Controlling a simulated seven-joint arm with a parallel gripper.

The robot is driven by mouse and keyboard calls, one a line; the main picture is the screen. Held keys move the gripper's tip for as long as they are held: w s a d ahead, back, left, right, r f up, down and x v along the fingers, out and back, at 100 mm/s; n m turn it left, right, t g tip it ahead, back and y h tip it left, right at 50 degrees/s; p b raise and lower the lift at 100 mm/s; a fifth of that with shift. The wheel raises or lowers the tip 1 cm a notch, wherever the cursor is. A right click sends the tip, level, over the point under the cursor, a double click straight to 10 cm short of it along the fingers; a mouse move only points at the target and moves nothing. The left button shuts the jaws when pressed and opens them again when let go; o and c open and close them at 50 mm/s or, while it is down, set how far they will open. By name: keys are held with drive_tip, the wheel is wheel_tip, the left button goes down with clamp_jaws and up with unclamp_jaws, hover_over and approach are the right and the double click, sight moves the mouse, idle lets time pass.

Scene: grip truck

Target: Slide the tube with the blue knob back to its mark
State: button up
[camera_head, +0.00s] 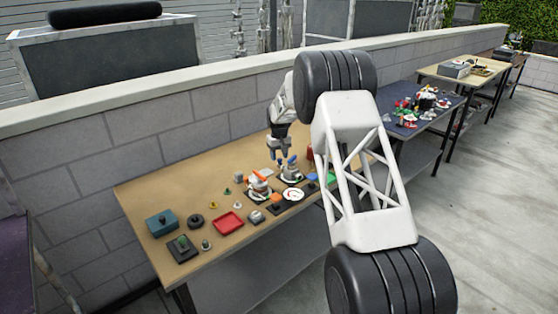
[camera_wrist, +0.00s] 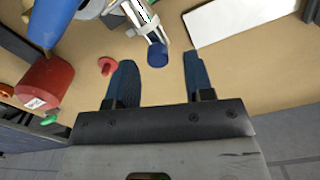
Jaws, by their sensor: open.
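In the wrist view, a blue knob (camera_wrist: 157,54) sits at the near end of a silver and white tube (camera_wrist: 140,18), which runs up and slightly left out of the picture. My gripper (camera_wrist: 160,66) is open, with one blue finger left of the knob and one right of it; no contact shows. The knob lies near the line between the fingertips. In the head view my gripper (camera_head: 284,160) is over the middle of the tan table, and the tube cannot be made out there. I cannot see a mark for the tube.
In the wrist view, a red cylinder (camera_wrist: 45,82) and a small red knob (camera_wrist: 107,65) lie left, a white plate (camera_wrist: 240,20) upper right. The tan table (camera_head: 150,190) also holds a red tray (camera_head: 228,223) and a teal box (camera_head: 161,222). A block wall (camera_head: 150,140) stands behind.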

sight(280, 159)
drive_tip(key=shift+r, duration=2.3)
drive_tip(key=shift+s+d+r, duration=0.2)
drive_tip(key=shift+r, duration=0.2)
drive_tip(key=s+d+r+m, duration=0.1)
drive_tip(key=s+d+r, duration=0.6)
drive_tip(key=s, duration=0.4)
drive_tip(key=s+d+r+m+t, duration=0.1)
drive_tip(key=s+d+r, duration=0.3)
drive_tip(key=s+r, duration=0.55)
drive_tip(key=s+d+r+m, duration=0.1)
drive_tip(key=s+d+r, duration=0.6)
drive_tip(key=s, duration=0.5)
drive_tip(key=s+d+r+m+t, duration=0.1)
drive_tip(key=s+d, duration=0.2)
drive_tip(key=s, duration=0.8)
drive_tip(key=s+d+r, duration=0.2)
drive_tip(key=s, duration=0.9)
drive_tip(key=s+d+f, duration=0.1)
drive_tip(key=s+f, duration=0.2)
drive_tip(key=s, duration=0.6)
drive_tip(key=s+d+f+m, duration=0.1)
drive_tip(key=s+d+f, duration=0.1)
drive_tip(key=s, duration=0.8)
drive_tip(key=shift+s+f+m+t, duration=0.25)
drive_tip(key=shift+f+m+t, duration=0.05)
drive_tip(key=shift+f, duration=0.35)
